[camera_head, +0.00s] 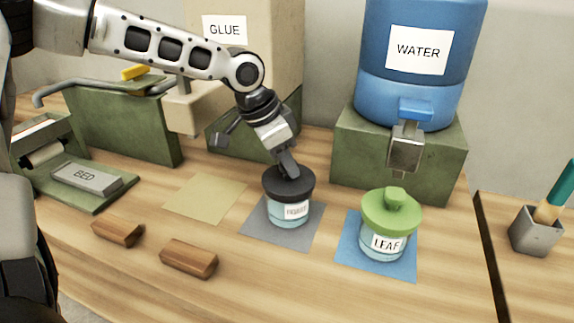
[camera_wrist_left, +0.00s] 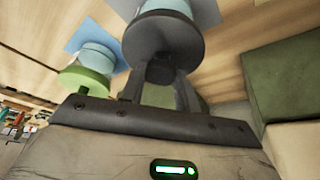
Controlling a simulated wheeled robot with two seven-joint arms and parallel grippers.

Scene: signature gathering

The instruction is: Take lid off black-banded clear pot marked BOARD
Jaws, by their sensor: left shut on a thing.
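The clear pot (camera_head: 287,212) with the black lid (camera_head: 289,184) stands on a dark grey mat (camera_head: 262,234); its white label is too small to read surely. The lid sits on top of the pot. My left gripper (camera_head: 288,168) comes down from above and is shut on the lid's knob. In the left wrist view the black lid (camera_wrist_left: 160,38) lies just beyond the fingers (camera_wrist_left: 160,85), which close around its knob. The knob is mostly hidden by the fingers. My right gripper is not in view.
A green-lidded pot marked LEAF (camera_head: 388,240) stands close by to the right on a blue mat (camera_head: 350,255). A blue WATER tank (camera_head: 412,85) and its tap (camera_head: 405,145) are behind it. Two wooden blocks (camera_head: 188,258) lie front left. A tan mat (camera_head: 205,198) is empty.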

